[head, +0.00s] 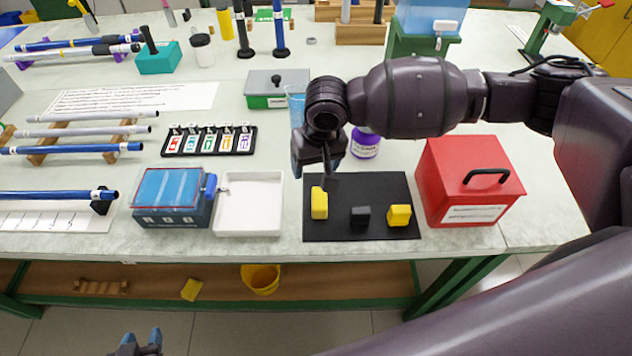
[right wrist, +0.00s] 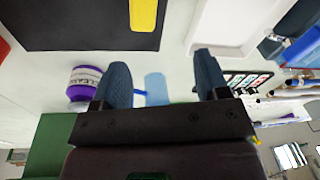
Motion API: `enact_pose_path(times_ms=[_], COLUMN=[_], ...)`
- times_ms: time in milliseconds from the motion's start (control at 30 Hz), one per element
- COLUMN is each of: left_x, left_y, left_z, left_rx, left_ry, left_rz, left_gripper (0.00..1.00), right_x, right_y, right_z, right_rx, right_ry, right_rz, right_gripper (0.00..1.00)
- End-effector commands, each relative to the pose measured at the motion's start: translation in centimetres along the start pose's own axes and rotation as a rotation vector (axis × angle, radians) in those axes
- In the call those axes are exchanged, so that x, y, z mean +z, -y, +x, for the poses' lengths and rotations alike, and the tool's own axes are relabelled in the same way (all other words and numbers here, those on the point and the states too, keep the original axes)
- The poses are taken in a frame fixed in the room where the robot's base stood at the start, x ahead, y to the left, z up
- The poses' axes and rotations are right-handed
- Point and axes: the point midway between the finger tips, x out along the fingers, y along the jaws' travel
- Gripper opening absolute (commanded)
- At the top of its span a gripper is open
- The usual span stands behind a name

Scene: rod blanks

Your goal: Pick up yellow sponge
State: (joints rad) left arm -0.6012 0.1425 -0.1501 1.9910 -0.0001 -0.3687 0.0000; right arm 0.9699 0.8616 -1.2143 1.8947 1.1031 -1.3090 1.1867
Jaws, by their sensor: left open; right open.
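A black mat (head: 338,232) on the table holds a yellow sponge-like block (head: 319,203) at its left, a dark block (head: 360,216) in the middle and a second yellow block (head: 399,215) at its right. My right gripper (head: 318,166) is open and empty, just behind and above the left yellow block, apart from it. The right wrist view shows a yellow block (right wrist: 143,14) on the mat (right wrist: 70,25), beyond the open fingers (right wrist: 162,78). My left gripper (head: 138,343) is open and empty at the bottom edge, below the table's front edge.
A white tray (head: 249,229) and a blue-lidded box (head: 172,222) stand left of the mat. A red box (head: 467,205) stands right of it. A purple-labelled jar (head: 366,147) stands behind. The lower shelf holds a yellow bucket (head: 262,281) and a yellow piece (head: 191,290).

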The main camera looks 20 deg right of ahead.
Motion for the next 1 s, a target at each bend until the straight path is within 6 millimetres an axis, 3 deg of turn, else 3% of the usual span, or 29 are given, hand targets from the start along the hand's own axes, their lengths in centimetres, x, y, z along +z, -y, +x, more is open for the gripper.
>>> enact_pose_path(times_ms=[133, 300, 467, 800, 1000], left_x=[-0.2, -0.3, 0.7, 1.6, 1.4], left_y=[-0.1, -0.1, 0.0, -0.1, -0.1], left_z=[0.1, 0.2, -0.1, 0.3, 0.6], left_rx=[0.001, 0.001, -0.001, 0.000, 0.001], left_ry=[-0.004, -0.006, 0.011, 0.018, 0.013], left_rz=[0.000, 0.000, -0.002, -0.001, 0.000], left_gripper=[0.43, 0.43, 0.43, 0.43, 0.43], right_x=[1.6, 1.9, 2.0, 2.4, 2.5], right_y=[-1.1, -1.5, -1.6, -1.9, -1.8], right_z=[-0.1, -0.2, 0.7, 5.1, 6.1], right_rx=[0.076, 0.114, 0.113, 0.112, 0.110], right_ry=[0.096, 0.105, 0.104, 0.102, 0.101], right_rz=[0.195, 0.303, 0.320, 0.317, 0.316], right_gripper=[0.68, 0.68, 0.68, 0.68, 0.68])
